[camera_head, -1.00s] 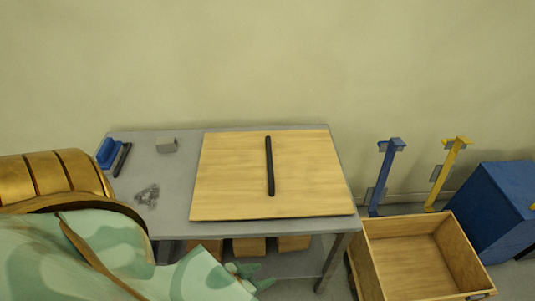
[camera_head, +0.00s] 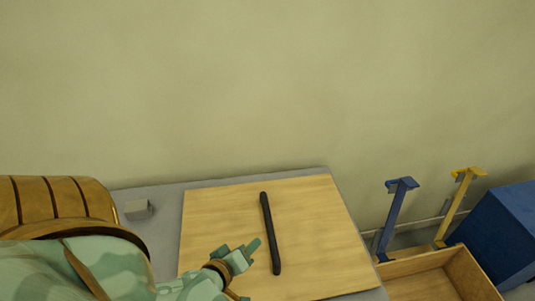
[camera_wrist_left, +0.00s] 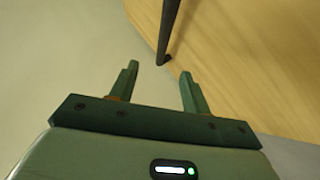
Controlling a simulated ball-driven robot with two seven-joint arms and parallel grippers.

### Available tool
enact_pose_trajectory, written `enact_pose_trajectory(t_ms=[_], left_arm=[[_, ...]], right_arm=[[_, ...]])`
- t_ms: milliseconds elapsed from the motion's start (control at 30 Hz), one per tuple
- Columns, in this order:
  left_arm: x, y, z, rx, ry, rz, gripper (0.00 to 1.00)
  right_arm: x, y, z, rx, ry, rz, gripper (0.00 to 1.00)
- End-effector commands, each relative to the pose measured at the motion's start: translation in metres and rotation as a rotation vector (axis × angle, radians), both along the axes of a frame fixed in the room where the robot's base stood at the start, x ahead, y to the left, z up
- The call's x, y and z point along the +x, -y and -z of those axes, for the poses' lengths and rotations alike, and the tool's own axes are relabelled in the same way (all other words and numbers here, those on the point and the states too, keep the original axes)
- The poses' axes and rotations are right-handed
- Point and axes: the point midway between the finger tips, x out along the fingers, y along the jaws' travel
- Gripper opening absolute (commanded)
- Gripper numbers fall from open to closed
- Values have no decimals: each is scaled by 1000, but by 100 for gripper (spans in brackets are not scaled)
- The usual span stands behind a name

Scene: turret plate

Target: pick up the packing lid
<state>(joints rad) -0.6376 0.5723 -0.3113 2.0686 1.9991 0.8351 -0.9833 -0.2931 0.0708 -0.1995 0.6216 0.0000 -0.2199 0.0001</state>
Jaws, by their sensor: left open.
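The packing lid (camera_head: 215,215) is a flat, light wooden board lying on the grey table. A black bar handle (camera_head: 268,230) runs along its middle. My left gripper (camera_head: 238,248) shows in front of the board, to the left of the handle. In the left wrist view my left gripper (camera_wrist_left: 158,80) has its two fingers apart with nothing between them. The black handle (camera_wrist_left: 168,32) shows there beyond the fingertips, with the wooden lid (camera_wrist_left: 245,60) to the right. The gap between fingers and lid is hard to judge. My right gripper is not in view.
A small grey block (camera_head: 138,209) sits on the table (camera_head: 165,198) at the back left. To the right stand a blue post (camera_head: 396,218), a yellow post (camera_head: 456,205), an open wooden crate (camera_head: 470,272) and a blue box (camera_head: 500,235). A plain wall is behind.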

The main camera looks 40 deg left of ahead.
Motion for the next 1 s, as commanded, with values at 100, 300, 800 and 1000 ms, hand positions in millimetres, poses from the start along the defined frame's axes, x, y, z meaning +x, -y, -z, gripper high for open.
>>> enact_pose_trajectory(t_ms=[100, 300, 800, 1000], left_arm=[[2, -6, 16, -15, -35, -32, 47], [41, -16, 41, -18, -36, -36, 47], [104, -30, 73, -19, -34, -35, 47], [130, -36, 86, -18, -35, -34, 47]], right_arm=[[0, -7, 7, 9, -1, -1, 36], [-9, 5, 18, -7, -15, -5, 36], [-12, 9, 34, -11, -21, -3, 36], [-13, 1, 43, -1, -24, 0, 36]])
